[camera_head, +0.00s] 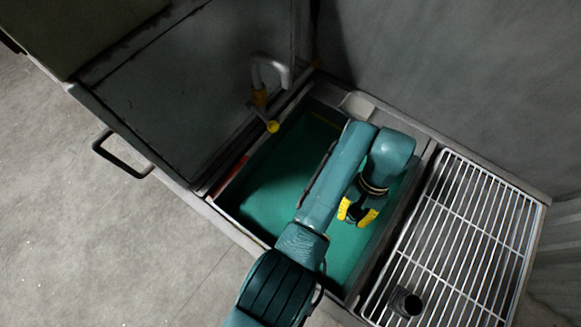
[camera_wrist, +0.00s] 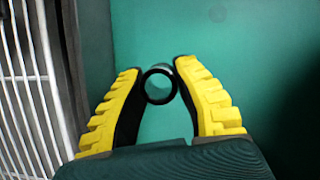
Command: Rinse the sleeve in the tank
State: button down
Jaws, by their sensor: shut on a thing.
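My gripper (camera_head: 357,213) has yellow ridged fingers and hangs over the open tank (camera_head: 262,195), towards its right side. In the wrist view, the fingers (camera_wrist: 159,72) are shut on a short dark hollow sleeve (camera_wrist: 159,101), whose round open end faces the camera. The green of the tank (camera_wrist: 150,32) shows behind it and through its bore. In the head view the sleeve is mostly hidden between the fingers. I cannot tell whether it touches the liquid.
A wire rack (camera_head: 465,230) lies right of the tank, with another dark hollow cylinder (camera_head: 405,302) near its front. A raised lid with a handle (camera_head: 122,160) stands at the left. A curved pipe with a yellow-tipped nozzle (camera_head: 272,126) reaches over the tank's back left.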

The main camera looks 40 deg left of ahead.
jog(key=shift+d, duration=0.15)
jog(key=shift+f, duration=0.1)
dwell(0.3)
jog(key=shift+f, duration=0.8)
jog(key=shift+r, duration=0.15)
jog(key=shift+r+p, duration=0.8)
jog(key=shift+p, duration=0.4)
jog(key=shift+f, duration=0.15)
jog(key=shift+f, duration=0.8)
